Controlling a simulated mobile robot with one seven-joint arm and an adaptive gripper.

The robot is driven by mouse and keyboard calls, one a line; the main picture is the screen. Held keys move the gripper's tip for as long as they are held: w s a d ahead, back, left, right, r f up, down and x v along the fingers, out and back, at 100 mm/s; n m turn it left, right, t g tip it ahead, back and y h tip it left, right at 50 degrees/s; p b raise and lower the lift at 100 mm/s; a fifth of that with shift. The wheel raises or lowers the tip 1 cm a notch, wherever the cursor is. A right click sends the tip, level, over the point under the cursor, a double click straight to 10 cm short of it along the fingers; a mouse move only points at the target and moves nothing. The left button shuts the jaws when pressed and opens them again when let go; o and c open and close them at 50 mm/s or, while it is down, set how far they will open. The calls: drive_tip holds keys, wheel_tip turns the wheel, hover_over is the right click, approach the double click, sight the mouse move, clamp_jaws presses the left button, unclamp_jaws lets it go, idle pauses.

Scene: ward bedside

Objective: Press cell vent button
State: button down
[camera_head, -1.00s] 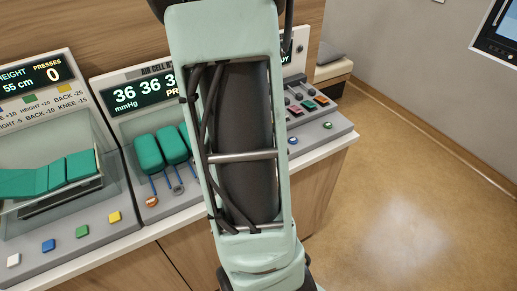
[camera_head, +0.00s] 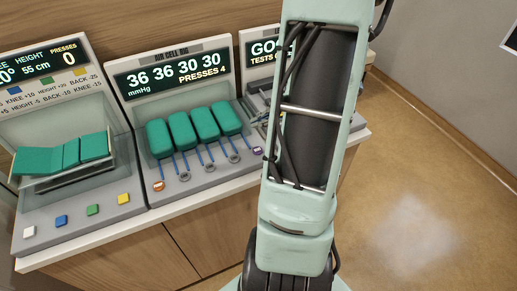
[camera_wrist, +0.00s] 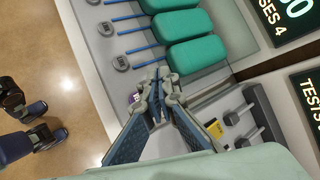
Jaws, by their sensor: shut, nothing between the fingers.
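The air cell rig (camera_head: 192,85) stands on the counter; its display reads 36 36 30 30 mmHg and PRESSES 4. Several green cells (camera_head: 184,133) lie on it, with grey round knobs (camera_head: 209,167) in front. An orange button (camera_head: 159,186) is at its front left and a purple button (camera_head: 257,152) at its front right; their lettering is too small to read. In the wrist view my gripper (camera_wrist: 157,77) is shut and empty, by the purple button (camera_wrist: 133,98), which its fingers partly hide. I cannot tell whether they touch. In the head view my arm hides the gripper.
A bed model rig (camera_head: 65,150) with several coloured buttons stands to the left. Another rig (camera_head: 262,48) with a display stands at the right, partly behind my arm; its switches (camera_wrist: 232,118) show near my fingers. Floor (camera_head: 430,180) is open at right.

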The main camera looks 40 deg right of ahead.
drive_tip(key=b, duration=0.6)
hover_over(260, 151)
wheel_tip(260, 151, down, 8)
drive_tip(key=shift+w+r, duration=0.1)
drive_tip(key=shift+r, duration=0.05)
drive_tip(key=shift+f+b, duration=0.45)
drive_tip(key=shift+f, duration=0.15)
idle(0.6)
drive_tip(key=shift+f+b, duration=0.4)
drive_tip(key=shift+b, duration=0.2)
drive_tip(key=shift+f+b, duration=0.4)
drive_tip(key=shift+b, duration=0.1)
idle(0.5)
drive_tip(key=shift+r, duration=0.1)
drive_tip(key=shift+r+p, duration=0.5)
drive_tip(key=shift+r, duration=0.25)
